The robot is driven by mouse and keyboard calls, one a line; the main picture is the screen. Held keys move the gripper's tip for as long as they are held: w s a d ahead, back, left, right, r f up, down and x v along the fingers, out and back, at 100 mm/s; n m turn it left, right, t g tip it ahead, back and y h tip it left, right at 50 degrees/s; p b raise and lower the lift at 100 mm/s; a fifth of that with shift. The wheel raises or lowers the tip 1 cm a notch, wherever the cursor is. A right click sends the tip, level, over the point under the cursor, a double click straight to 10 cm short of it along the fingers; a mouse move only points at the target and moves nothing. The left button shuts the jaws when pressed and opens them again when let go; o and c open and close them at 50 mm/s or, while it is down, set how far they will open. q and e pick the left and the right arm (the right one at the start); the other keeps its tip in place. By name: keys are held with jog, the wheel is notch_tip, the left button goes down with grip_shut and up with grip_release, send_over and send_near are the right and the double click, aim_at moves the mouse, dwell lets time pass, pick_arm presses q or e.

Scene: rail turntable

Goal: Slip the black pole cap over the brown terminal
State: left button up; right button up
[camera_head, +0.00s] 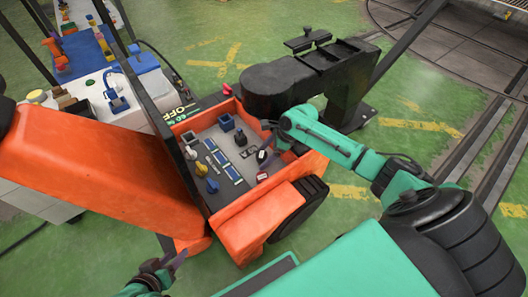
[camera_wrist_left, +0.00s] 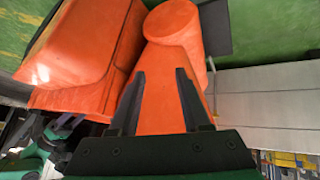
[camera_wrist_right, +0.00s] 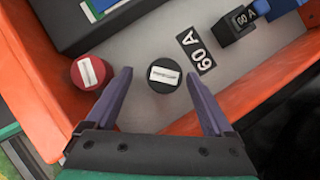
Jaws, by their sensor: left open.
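In the right wrist view a round black cap (camera_wrist_right: 164,75) with a white label lies on the grey panel (camera_wrist_right: 140,45) of the orange box. My right gripper (camera_wrist_right: 156,76) is open above it, with the cap between the fingertips, nearer the right finger. In the head view my right gripper (camera_head: 267,141) reaches into the box from the right. I cannot make out a brown terminal; what is under the cap is hidden. My left gripper (camera_head: 172,266) is low at the left in the head view. In the left wrist view it is open and empty (camera_wrist_left: 159,72), facing orange parts.
A red round cap (camera_wrist_right: 89,72) sits left of the black one, near the orange wall (camera_wrist_right: 30,100). A large orange beam (camera_head: 90,165) stands at the left.

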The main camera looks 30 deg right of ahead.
jog(key=shift+w+r, duration=0.15)
jog(key=shift+r, duration=0.05)
jog(key=shift+d+r, duration=0.1)
jog(key=shift+r, duration=0.25)
pick_arm(q)
jog(key=s+a+r+g+y+p, duration=0.35)
jog(key=s+a+r, duration=0.2)
jog(key=a, duration=0.25)
notch_tip(320, 180, down, 7)
jog(key=w+n+g+p, duration=0.1)
jog(key=p, duration=0.2)
jog(key=shift+a, duration=0.35)
pick_arm(e)
jog(key=v, duration=1.3)
jog(key=shift+s+d+r, duration=0.2)
jog(key=shift+s+d, duration=0.05)
